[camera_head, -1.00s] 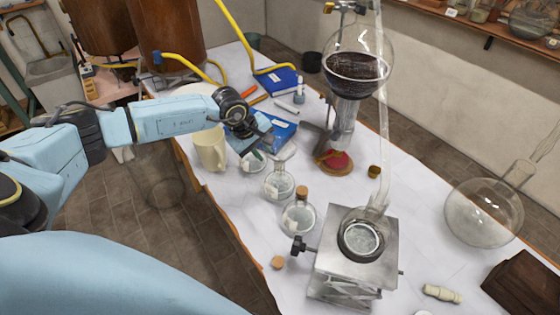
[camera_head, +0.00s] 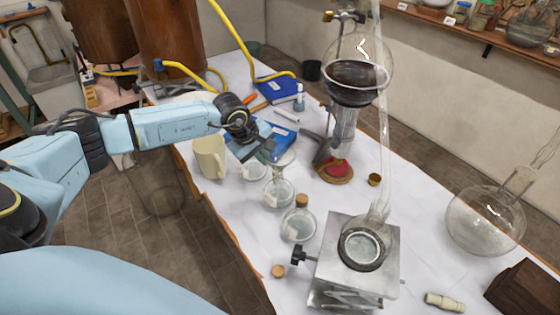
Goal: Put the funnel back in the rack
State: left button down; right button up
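A clear glass piece that looks like the funnel (camera_head: 286,158) stands at the mouth of a small glass flask (camera_head: 278,192) on the white-covered table. Its lower part is hard to make out through the glass. My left gripper (camera_head: 264,152) points down just left of the funnel, very close to it. I cannot tell whether they touch, or whether the fingers are open or shut. I cannot make out a funnel rack in this view. My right gripper is not in view.
A metal jack (camera_head: 340,283) stands in front. A tall glass apparatus (camera_head: 356,82) stands behind on the right. A round flask (camera_head: 486,222) is at far right.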

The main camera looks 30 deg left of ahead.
pick_arm(q)
notch_tip(320, 180, up, 11)
jog(key=p, duration=0.5)
jog(key=shift+p, duration=0.35)
dwell(0.6)
